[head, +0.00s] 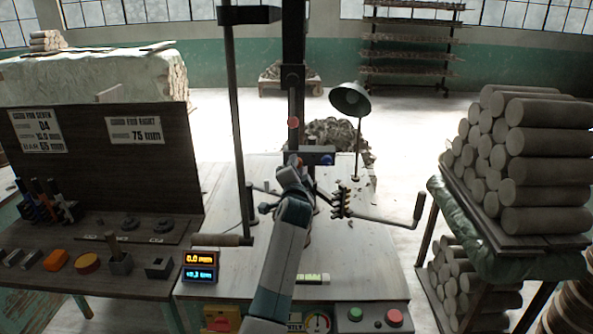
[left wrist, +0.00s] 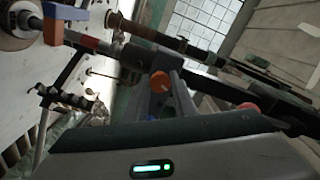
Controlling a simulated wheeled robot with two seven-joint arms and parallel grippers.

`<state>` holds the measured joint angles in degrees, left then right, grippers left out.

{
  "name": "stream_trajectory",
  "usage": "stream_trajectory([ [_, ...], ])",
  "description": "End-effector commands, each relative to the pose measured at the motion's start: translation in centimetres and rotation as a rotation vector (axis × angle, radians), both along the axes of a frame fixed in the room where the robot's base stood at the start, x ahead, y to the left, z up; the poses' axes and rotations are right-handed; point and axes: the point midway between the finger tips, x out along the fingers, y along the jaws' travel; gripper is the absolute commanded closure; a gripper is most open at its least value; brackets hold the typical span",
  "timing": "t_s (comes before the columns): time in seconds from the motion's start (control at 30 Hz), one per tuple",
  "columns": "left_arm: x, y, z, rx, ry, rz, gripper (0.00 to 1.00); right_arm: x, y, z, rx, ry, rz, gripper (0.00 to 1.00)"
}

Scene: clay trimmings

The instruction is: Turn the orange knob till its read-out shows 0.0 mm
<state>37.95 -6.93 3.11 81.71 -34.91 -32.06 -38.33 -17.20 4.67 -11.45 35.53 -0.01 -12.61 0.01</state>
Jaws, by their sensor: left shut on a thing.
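My left gripper (head: 294,161) reaches over the machine bench in the head view and is shut on the orange knob. In the left wrist view the round orange knob (left wrist: 160,80) shows between the grey fingers of the left gripper (left wrist: 163,90). The arm and gripper hide the knob in the head view. The two-line read-out (head: 200,267) stands on the bench's left side. Its upper orange line reads 0.0 mm; its lower blue line is too small to read surely. My right gripper does not show.
A crank handle (head: 390,221) sticks out to the right of my arm. A dark vertical post (head: 293,50) and a thinner rod (head: 237,120) rise beside it. A lamp (head: 351,100) stands behind.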

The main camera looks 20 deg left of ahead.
Motion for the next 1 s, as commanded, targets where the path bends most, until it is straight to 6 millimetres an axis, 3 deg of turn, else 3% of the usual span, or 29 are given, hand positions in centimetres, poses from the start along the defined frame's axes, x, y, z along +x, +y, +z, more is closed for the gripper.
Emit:
stream_trajectory([
  [0.57, -0.02, 0.01, -0.26, -0.045, -0.009, 0.001, 0.98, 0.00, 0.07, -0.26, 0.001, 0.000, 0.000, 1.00],
  [0.6, -0.03, 0.02, -0.27, -0.045, -0.009, 0.001, 0.69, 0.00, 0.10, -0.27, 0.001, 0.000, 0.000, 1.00],
  [0.67, -0.02, 0.01, -0.26, -0.045, -0.009, 0.001, 0.57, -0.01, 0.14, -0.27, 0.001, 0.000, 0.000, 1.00],
  [1.0, -0.09, -0.02, -0.11, -0.045, -0.011, 0.000, 0.57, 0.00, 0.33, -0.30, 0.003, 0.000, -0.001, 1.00],
])
